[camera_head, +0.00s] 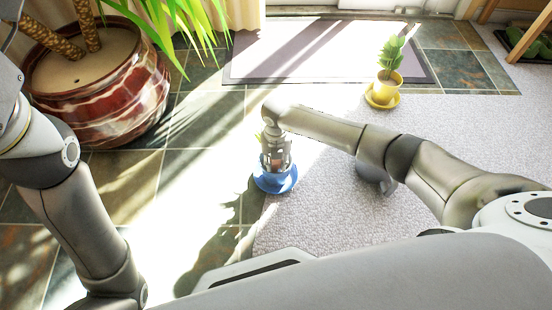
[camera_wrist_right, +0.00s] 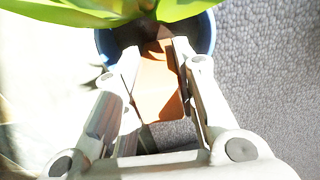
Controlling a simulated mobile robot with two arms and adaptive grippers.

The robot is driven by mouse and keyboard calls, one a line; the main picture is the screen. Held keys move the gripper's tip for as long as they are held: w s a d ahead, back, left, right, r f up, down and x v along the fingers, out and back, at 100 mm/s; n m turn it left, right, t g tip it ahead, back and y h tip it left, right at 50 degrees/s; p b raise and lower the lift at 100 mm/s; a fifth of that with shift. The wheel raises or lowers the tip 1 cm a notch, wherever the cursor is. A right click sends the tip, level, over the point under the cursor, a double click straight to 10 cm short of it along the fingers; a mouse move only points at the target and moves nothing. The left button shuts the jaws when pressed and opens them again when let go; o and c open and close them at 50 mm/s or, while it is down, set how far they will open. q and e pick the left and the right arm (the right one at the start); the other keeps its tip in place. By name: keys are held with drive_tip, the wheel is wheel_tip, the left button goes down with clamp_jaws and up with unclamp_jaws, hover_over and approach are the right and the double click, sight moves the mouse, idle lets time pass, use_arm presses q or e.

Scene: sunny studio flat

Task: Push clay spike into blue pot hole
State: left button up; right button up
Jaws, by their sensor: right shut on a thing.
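My right gripper (camera_head: 275,160) points down over the blue pot on its blue saucer (camera_head: 275,184), at the floor near the rug's left edge. In the right wrist view the gripper (camera_wrist_right: 157,52) is shut on the orange clay spike (camera_wrist_right: 158,88), held between its two fingers. The spike's far end reaches over the blue pot (camera_wrist_right: 206,35), where dark soil shows. Green leaves cover part of the pot's far side. The hole is hidden, so I cannot tell whether the tip is in it. My left arm shows, but its gripper is out of view.
A large red-and-white planter (camera_head: 95,95) with thick trunks stands at the left. A small yellow pot (camera_head: 386,88) with a plant stands on a yellow saucer at the back right. A grey rug (camera_head: 330,215) covers the right floor. A dark mat (camera_head: 290,66) lies by the door.

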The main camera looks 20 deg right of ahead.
drive_tip(key=shift+s+f, duration=0.15)
drive_tip(key=shift+f, duration=0.3)
idle(0.9)
drive_tip(key=shift+d+f, duration=0.1)
drive_tip(key=shift+f, duration=0.05)
drive_tip(key=o, duration=1)
drive_tip(key=shift+o, duration=0.4)
drive_tip(key=shift+f, duration=0.1)
drive_tip(key=o, duration=0.7)
drive_tip(key=shift+r, duration=0.2)
drive_tip(key=shift+r, duration=0.1)
